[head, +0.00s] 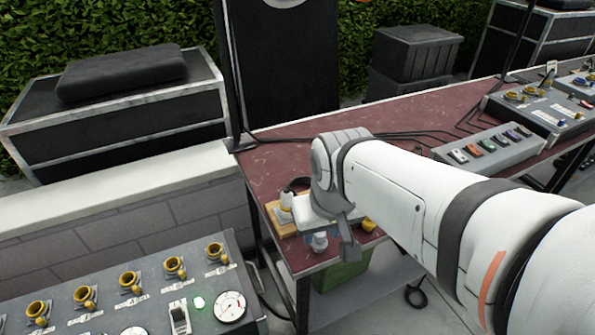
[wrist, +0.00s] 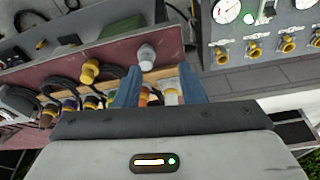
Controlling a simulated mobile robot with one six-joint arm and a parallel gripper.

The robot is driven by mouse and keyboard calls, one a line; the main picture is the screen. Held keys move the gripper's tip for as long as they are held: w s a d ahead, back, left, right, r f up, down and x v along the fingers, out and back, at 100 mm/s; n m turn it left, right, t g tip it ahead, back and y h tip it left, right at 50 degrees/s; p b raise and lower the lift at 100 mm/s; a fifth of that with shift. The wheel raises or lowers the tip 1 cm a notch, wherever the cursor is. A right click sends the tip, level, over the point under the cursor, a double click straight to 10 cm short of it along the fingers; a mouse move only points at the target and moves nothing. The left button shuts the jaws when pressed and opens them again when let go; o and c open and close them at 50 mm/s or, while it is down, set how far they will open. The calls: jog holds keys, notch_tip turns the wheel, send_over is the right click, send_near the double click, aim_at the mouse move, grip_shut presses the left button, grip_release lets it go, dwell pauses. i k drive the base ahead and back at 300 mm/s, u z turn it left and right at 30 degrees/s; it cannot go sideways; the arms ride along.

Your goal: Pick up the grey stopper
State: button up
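The grey stopper (wrist: 147,54) stands on the dark red table top in the wrist view. It shows just beyond my gripper (wrist: 158,72), between the lines of its two blue-grey fingers and nearer the left one. The fingers are apart, and nothing is visibly clamped between them. In the head view the grey stopper (head: 320,241) is near the table's front corner. My gripper (head: 340,228) is low over that corner, right beside the stopper, partly hidden by my wrist. Whether a finger touches the stopper, I cannot tell.
A yellow stopper (wrist: 90,70) stands left of the grey one. A wooden rack (wrist: 110,82) with several cabled plugs lies under and beside the fingers. A panel with gauges and yellow sockets (head: 125,285) stands across a gap. A row-switch box (head: 490,147) sits farther along the table (head: 275,150).

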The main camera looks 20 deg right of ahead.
aim_at(319, 244)
jog(key=u, duration=1.3)
jog(key=k, duration=1.3)
jog(key=z, duration=0.35)
jog(key=i, duration=1)
jog(key=z, duration=0.1)
